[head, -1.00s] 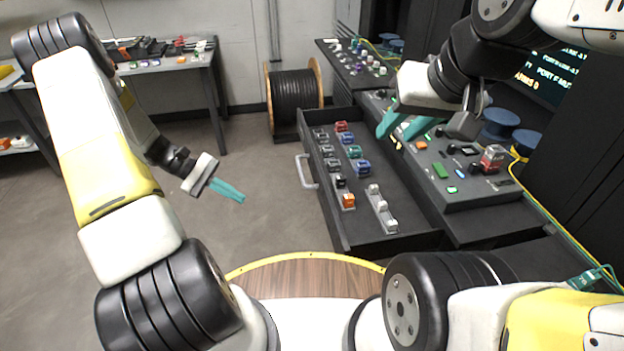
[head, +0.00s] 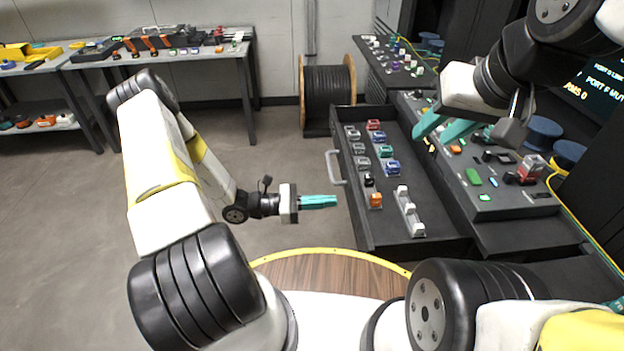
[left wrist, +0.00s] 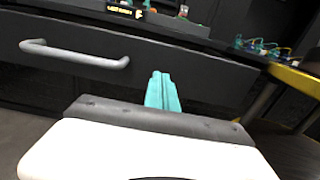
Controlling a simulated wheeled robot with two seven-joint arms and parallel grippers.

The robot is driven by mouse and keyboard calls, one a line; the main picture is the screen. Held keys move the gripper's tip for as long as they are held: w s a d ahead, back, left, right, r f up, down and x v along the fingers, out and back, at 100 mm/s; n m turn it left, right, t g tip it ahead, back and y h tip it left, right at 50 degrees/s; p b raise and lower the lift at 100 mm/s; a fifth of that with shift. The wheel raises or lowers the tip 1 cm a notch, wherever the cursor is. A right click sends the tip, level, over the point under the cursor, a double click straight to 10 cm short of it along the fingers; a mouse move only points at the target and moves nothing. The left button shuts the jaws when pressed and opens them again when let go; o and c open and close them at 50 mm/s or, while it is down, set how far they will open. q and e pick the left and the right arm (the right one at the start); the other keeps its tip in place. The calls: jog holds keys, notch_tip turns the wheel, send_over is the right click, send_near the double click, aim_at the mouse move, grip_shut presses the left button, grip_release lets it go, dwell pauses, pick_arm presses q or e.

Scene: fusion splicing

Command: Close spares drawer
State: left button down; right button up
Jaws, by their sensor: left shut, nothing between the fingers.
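The spares drawer (head: 388,224) stands pulled out of the bench in the head view, with several small coloured modules in it. Its pale bar handle (head: 335,168) is on the front face; the handle also shows in the left wrist view (left wrist: 75,56). My left gripper (head: 334,201) is shut and empty, just left of the drawer front and below the handle in the head view. In the left wrist view its teal fingers (left wrist: 162,92) point at the dark drawer front, right of the handle. My right gripper (head: 442,130) is above the bench top, its teal fingers apart and empty.
The bench top (head: 500,208) right of the drawer carries small devices and a red-topped part. A cable reel (head: 328,92) stands on the floor behind the drawer. A side table (head: 190,60) is at the back left. The floor left of the drawer is clear.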

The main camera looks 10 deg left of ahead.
aim_at(421, 203)
pick_arm(q)
jog(key=shift+w+d, duration=0.2)
jog(key=shift+d, duration=0.7)
jog(key=shift+w+d, duration=0.2)
jog(key=shift+d, duration=0.7)
jog(key=w+d, duration=0.1)
jog(key=d, duration=0.7)
jog(key=w+d, duration=0.2)
jog(key=d, duration=0.6)
jog(key=w+d, duration=0.1)
jog(key=d, duration=0.7)
jog(key=shift+w, duration=0.3)
jog(key=shift+d, duration=0.2)
jog(key=shift+r, duration=0.1)
jog(key=shift+w, duration=0.1)
